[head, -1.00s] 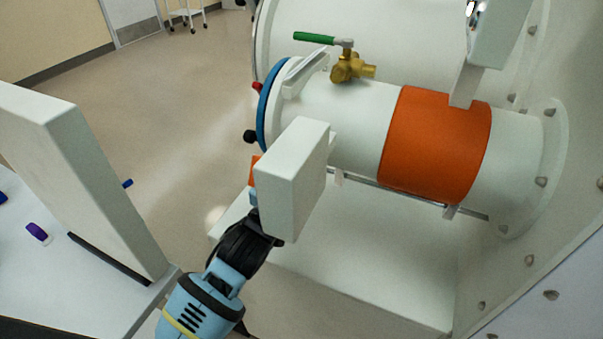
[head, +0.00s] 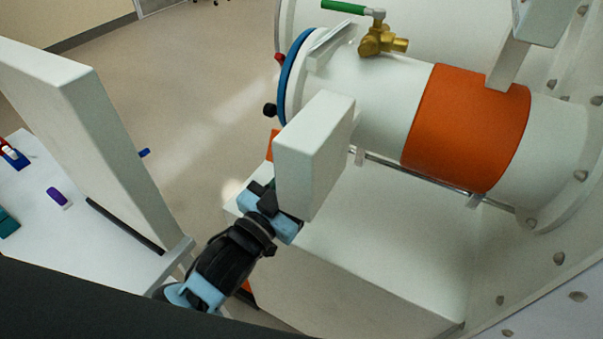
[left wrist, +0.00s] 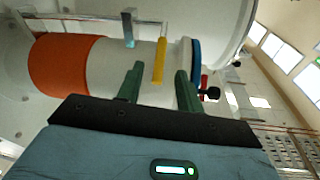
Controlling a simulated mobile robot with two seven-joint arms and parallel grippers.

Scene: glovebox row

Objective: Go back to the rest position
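My left gripper (head: 268,192) is in the head view, left of the middle, low in front of the white port cylinder. A white block (head: 315,150) beside it partly hides its fingers. In the left wrist view its two green fingers (left wrist: 159,70) stand apart with a clear gap. A yellow bar (left wrist: 160,62) shows in line with this gap; I cannot tell how far beyond the fingers it is. I see nothing gripped. My right gripper is in neither view.
The port cylinder has an orange band (head: 467,128), a blue ring (head: 292,75) and a brass valve (head: 380,40) with a green handle. A white upright panel (head: 80,110) stands left, by a table with a purple item (head: 57,196). Open floor (head: 190,95) lies between.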

